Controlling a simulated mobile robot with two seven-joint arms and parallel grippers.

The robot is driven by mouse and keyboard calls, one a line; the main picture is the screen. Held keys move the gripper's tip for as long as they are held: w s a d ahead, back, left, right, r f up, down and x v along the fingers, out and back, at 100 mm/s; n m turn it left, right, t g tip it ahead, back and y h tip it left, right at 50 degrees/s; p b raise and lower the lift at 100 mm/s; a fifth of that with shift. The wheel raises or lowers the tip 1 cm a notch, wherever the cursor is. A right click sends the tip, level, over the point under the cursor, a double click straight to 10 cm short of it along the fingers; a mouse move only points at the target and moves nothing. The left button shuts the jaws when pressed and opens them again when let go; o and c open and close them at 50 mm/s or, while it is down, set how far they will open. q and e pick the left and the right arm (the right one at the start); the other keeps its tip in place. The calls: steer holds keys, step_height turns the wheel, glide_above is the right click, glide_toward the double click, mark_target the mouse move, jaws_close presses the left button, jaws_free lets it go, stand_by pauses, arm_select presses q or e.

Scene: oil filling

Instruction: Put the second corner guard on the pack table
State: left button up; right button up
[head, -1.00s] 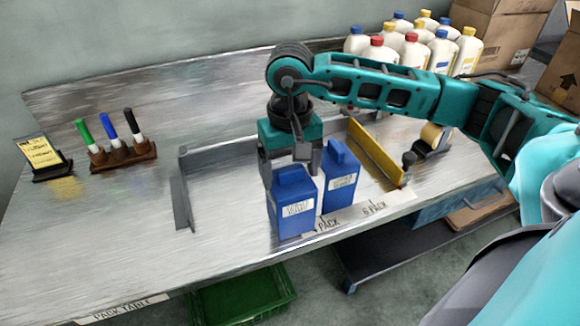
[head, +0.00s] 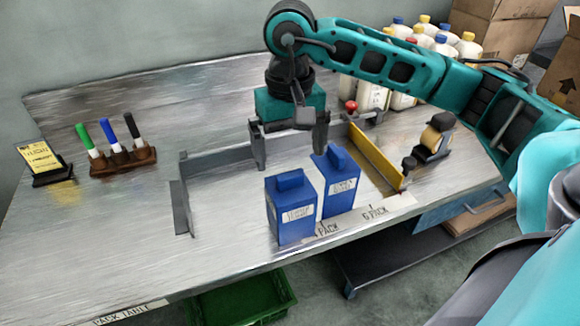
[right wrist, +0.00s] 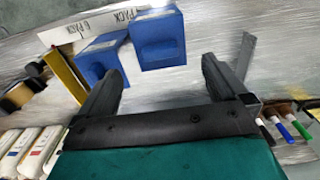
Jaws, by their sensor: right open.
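A grey angle piece (head: 184,200), which looks like a corner guard, stands on the pack table (head: 110,255) left of centre; it also shows in the right wrist view (right wrist: 243,58). A longer low grey strip (head: 217,164) runs from near its rear end to behind my right gripper. I cannot tell if that is a second guard. My right gripper (head: 290,150) is open, pointing down behind two blue containers (head: 291,212) (head: 343,190). Its spread fingers (right wrist: 165,85) show nothing clearly held between them. My left gripper is out of view.
A yellow rail (head: 375,157) and a tape dispenser (head: 433,138) lie to the right. White bottles (head: 466,46) and cardboard boxes (head: 490,28) stand at the back right. Markers in a wooden holder (head: 122,160) are at the left. The table's front left is clear.

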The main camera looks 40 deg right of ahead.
step_height(320, 180, up, 6)
steer(key=shift+s, duration=0.1)
stand_by(0.7)
